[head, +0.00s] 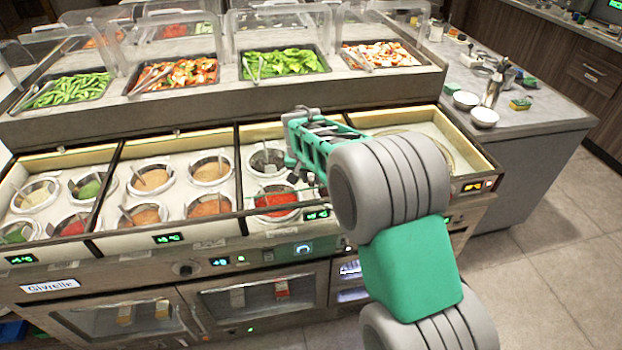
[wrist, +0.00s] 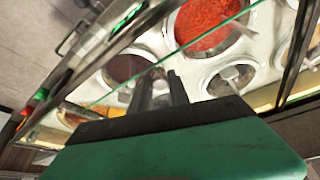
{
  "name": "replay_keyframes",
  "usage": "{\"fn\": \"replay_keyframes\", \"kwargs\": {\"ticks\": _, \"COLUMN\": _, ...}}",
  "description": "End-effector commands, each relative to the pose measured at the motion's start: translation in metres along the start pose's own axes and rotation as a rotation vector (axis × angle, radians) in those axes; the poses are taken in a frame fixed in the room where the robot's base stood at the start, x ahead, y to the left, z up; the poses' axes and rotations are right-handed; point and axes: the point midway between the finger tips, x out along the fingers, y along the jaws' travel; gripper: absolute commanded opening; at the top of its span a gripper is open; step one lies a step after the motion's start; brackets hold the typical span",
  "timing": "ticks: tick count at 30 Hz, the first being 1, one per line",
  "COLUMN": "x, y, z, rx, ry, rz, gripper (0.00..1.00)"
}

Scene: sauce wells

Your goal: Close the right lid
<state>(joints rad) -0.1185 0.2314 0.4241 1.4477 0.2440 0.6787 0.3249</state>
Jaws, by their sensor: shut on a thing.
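The right lid (wrist: 222,36) looks like a clear glass pane; its thin green edge crosses the wrist view diagonally over the sauce wells. My gripper (wrist: 160,80) has its two fingers close together at this edge, shut on the lid. In the head view my gripper (head: 294,165) is over the right part of the counter, beside the well of red sauce (head: 276,200). The red sauce also shows in the wrist view (wrist: 205,20). My arm hides much of the right section, and the lid's outline is hard to make out in the head view.
Several sauce pots, such as an orange one (head: 152,177), fill the wells to the left. Food trays under clear guards, such as one of green leaves (head: 284,64), stand behind. A side counter (head: 520,110) with white bowls (head: 484,117) is at right.

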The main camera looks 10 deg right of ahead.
Motion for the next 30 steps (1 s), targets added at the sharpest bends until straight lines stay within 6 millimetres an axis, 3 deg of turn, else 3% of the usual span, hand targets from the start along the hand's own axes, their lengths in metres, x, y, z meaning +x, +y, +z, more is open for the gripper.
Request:
{"fn": "replay_keyframes", "kwargs": {"ticks": 8, "x": -0.001, "y": 0.0, "z": -0.002, "rx": 0.0, "ry": 0.003, "rz": -0.003, "gripper": 0.0}}
{"fn": "replay_keyframes", "kwargs": {"ticks": 9, "x": -0.001, "y": 0.0, "z": -0.002, "rx": 0.0, "ry": 0.003, "rz": -0.003, "gripper": 0.23}}
{"fn": "replay_keyframes", "kwargs": {"ticks": 12, "x": -0.001, "y": 0.0, "z": -0.002, "rx": 0.0, "ry": 0.003, "rz": -0.002, "gripper": 0.31}}
{"fn": "replay_keyframes", "kwargs": {"ticks": 20, "x": -0.002, "y": -0.001, "z": -0.001, "rx": -0.001, "ry": 0.002, "rz": -0.002, "gripper": 0.31}}
{"fn": "replay_keyframes", "kwargs": {"ticks": 23, "x": -0.012, "y": -0.002, "z": -0.001, "rx": -0.002, "ry": 0.004, "rz": -0.004, "gripper": 0.31}}
{"fn": "replay_keyframes", "kwargs": {"ticks": 30, "x": -0.06, "y": -0.002, "z": -0.001, "rx": -0.002, "ry": 0.005, "rz": -0.005, "gripper": 0.31}}
